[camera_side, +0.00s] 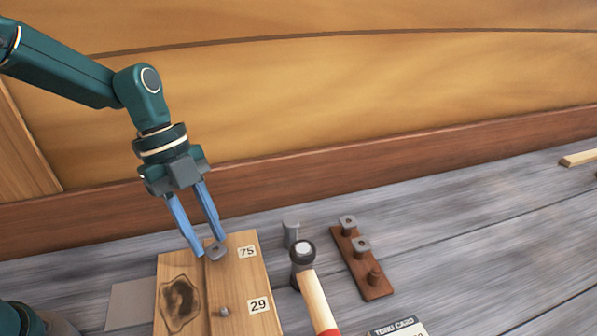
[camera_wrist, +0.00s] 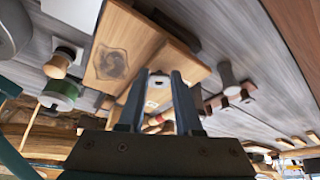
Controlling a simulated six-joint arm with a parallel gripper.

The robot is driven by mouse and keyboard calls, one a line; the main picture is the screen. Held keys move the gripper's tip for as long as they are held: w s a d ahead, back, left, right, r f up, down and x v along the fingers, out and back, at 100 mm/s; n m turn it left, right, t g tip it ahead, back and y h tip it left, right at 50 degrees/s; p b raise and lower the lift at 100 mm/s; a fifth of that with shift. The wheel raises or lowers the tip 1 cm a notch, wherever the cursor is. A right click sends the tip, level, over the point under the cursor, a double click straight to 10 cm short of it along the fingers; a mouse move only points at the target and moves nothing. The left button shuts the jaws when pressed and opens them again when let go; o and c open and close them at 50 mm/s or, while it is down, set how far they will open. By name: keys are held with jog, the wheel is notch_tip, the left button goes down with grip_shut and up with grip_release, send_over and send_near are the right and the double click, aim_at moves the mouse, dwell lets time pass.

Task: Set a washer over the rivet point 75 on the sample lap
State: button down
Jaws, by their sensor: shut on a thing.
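The sample lap (camera_side: 246,280) is a pale wooden board with a dark knot, a raised lap edge and labels 75 (camera_side: 247,252) and 29 (camera_side: 259,306). My gripper (camera_side: 208,249) is over its far end, its blue fingers shut on a grey washer (camera_side: 217,253) left of label 75. The washer also shows between the fingertips in the wrist view (camera_wrist: 158,80). The rivet point beside label 75 is not visible, and I cannot tell whether the washer is around it or above it. A bare rivet point (camera_side: 224,312) stands beside label 29.
A brown rack (camera_side: 372,290) right of the lap has washers on two pegs (camera_side: 347,222) (camera_side: 361,246) and one bare peg (camera_side: 375,273). A card (camera_side: 398,326) lies in front. The planks farther right are mostly clear.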

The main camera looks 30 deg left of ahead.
jog(key=shift+f, duration=0.35)
dwell(0.3)
jog(key=c, duration=0.5)
grip_release()
jog(key=shift+r, duration=0.1)
notch_tip(320, 180, up, 8)
